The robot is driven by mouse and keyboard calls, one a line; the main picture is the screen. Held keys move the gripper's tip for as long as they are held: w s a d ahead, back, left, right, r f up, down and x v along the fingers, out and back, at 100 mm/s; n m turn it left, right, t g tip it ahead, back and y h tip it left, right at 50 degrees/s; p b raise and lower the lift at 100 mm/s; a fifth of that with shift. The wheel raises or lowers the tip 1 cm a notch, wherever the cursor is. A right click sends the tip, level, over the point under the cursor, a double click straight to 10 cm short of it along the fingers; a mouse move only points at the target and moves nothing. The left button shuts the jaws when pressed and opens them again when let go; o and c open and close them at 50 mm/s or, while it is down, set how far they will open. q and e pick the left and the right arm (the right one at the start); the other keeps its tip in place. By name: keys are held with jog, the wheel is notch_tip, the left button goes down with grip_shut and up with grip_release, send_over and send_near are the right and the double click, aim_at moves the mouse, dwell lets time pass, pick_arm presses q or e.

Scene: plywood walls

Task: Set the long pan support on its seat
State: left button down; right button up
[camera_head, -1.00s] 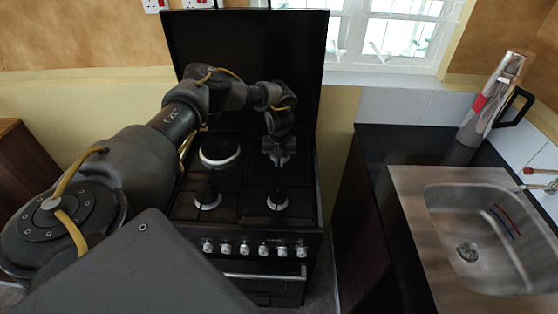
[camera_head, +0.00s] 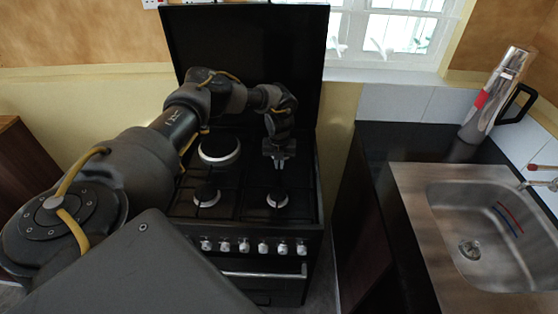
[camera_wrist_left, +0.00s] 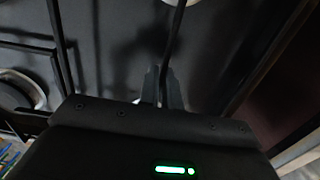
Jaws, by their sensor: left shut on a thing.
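My left gripper (camera_head: 279,161) is over the right rear part of the black stove (camera_head: 242,203). In the left wrist view its fingers (camera_wrist_left: 164,86) are shut on a thin dark bar of the long pan support (camera_wrist_left: 176,40). The bar runs away from the fingers toward the top of that view. Black on black, the support's full outline and any gap beneath it cannot be made out in the head view. The gripper hides the right rear burner there. My right gripper is not in view.
The stove's raised black lid (camera_head: 245,60) stands behind my left arm. Burners show at left rear (camera_head: 219,150), left front (camera_head: 206,195) and right front (camera_head: 277,198). Knobs (camera_head: 243,246) line the front. A counter with a sink (camera_head: 480,235) and a flask (camera_head: 495,95) is right.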

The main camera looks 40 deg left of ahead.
pick_arm(q)
jog(key=shift+f, duration=0.25)
jog(key=shift+f+b, duration=0.3)
jog(key=shift+b, duration=0.05)
jog(key=shift+f, duration=0.4)
dwell(0.7)
jog(key=c, duration=1.5)
grip_release()
jog(key=shift+s, duration=0.1)
jog(key=r+b, duration=0.1)
jog(key=r, duration=0.4)
jog(key=r+b, duration=0.2)
jog(key=r, duration=0.4)
jog(key=shift+s+d, duration=0.2)
